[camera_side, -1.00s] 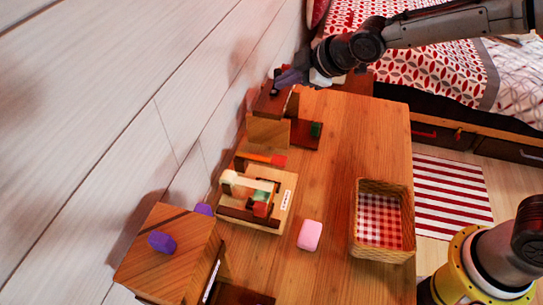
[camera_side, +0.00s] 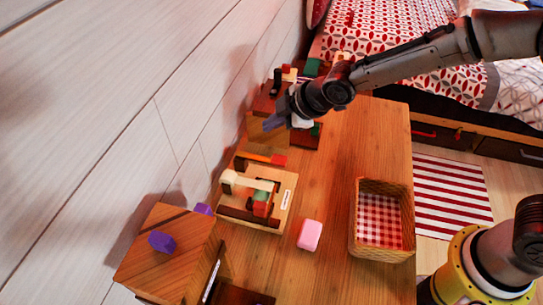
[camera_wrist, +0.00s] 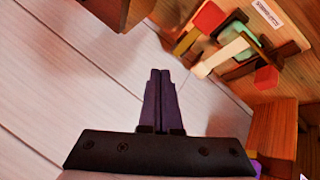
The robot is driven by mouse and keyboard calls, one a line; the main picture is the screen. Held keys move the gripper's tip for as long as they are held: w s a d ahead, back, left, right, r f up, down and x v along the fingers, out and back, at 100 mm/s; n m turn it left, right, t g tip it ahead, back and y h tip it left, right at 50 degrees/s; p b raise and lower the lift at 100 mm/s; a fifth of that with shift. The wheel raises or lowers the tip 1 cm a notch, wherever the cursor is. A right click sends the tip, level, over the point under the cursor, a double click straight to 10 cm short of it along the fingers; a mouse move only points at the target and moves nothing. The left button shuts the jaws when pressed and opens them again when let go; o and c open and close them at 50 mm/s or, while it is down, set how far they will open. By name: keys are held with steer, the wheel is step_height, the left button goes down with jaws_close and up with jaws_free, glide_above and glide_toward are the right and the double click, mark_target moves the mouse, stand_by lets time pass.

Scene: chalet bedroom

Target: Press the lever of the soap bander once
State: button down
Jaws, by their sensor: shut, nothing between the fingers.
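The soap bander (camera_side: 278,217) is the light wooden frame with a white label in the middle of the table, near the wall. An orange bar with a red end (camera_side: 279,161) lies along its far side. A pale bar (camera_side: 248,181), a green piece (camera_side: 262,195) and a red block (camera_side: 260,209) sit on it. In the wrist view the bander (camera_wrist: 283,38) is at upper right, with its red-ended bar (camera_wrist: 209,17) and red block (camera_wrist: 267,76). My gripper (camera_side: 270,124) is shut and empty, in the air beyond the bander. Its closed fingers (camera_wrist: 161,72) point toward the wall.
A wooden box stand (camera_side: 268,133) is beside my gripper. A nearer wooden box (camera_side: 178,255) carries a purple block (camera_side: 161,241). A pink soap (camera_side: 310,235) and a wicker basket (camera_side: 356,235) with checked lining are on the right. The table between them is clear.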

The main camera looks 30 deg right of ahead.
mark_target(277, 159)
steer(key=shift+s+d+f, duration=0.15)
steer(key=shift+f, duration=1.75)
steer(key=shift+s+d+f, duration=0.1)
steer(key=shift+d+f, duration=0.05)
steer(key=shift+f, duration=1.7)
steer(key=shift+f, duration=0.1)
steer(key=shift+f, duration=0.3)
steer(key=shift+f, duration=0.25)
steer(key=shift+s+d+f, duration=0.15)
steer(key=shift+f, duration=0.6)
steer(key=shift+s+d+f, duration=0.1)
steer(key=shift+s+f, duration=0.05)
steer(key=shift+f, duration=0.55)
stand_by(0.5)
steer(key=shift+w+a+r, duration=0.1)
steer(key=shift+r, duration=0.9)
steer(key=shift+w+a+r, duration=0.1)
steer(key=shift+r, duration=0.9)
steer(key=shift+r, duration=0.1)
steer(key=shift+w+a+r, duration=0.1)
steer(key=shift+r, duration=1.15)
steer(key=shift+w+a+r, duration=0.1)
steer(key=shift+r, duration=1.1)
